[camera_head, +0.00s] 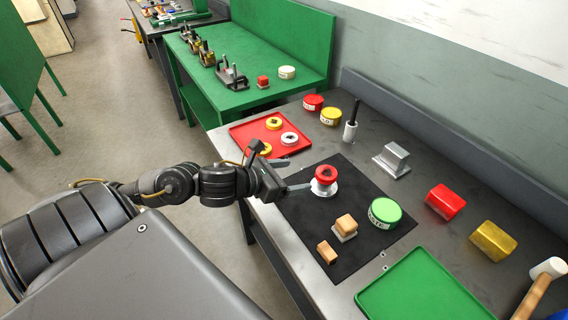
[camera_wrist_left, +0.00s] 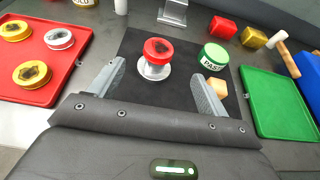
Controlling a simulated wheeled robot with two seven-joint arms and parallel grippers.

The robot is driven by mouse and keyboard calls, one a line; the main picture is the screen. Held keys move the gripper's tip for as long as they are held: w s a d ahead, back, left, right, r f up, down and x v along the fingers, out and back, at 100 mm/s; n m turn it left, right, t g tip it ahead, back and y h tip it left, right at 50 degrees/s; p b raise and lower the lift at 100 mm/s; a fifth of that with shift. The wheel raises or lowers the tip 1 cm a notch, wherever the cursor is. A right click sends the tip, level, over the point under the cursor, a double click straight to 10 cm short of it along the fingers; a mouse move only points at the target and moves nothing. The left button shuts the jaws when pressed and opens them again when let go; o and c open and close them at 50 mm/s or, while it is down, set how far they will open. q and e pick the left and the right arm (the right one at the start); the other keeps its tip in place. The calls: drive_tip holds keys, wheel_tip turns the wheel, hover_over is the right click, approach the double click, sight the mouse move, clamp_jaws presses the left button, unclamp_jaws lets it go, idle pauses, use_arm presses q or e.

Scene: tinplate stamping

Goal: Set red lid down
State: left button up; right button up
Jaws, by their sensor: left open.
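The red lid (camera_head: 326,173) rests on top of a pale round stand with a wide white base (camera_head: 324,188) on the black mat (camera_head: 297,222). In the left wrist view the lid (camera_wrist_left: 158,49) sits beyond and between my fingers, with its white base below it. My left gripper (camera_head: 291,178) is open and empty, just left of the lid and apart from it. Its two fingers show spread in the left wrist view (camera_wrist_left: 157,84). My right gripper is in neither view.
A red tray (camera_head: 240,131) with yellow and white lids lies left of the mat. A green tray (camera_head: 425,290) lies at the front right. Red (camera_head: 445,201) and gold (camera_head: 493,240) blocks stand at right.

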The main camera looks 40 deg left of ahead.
use_arm(q)
drive_tip(key=shift+p+v, duration=0.35)
drive_tip(key=shift+v, duration=0.75)
drive_tip(key=shift+r, duration=0.1)
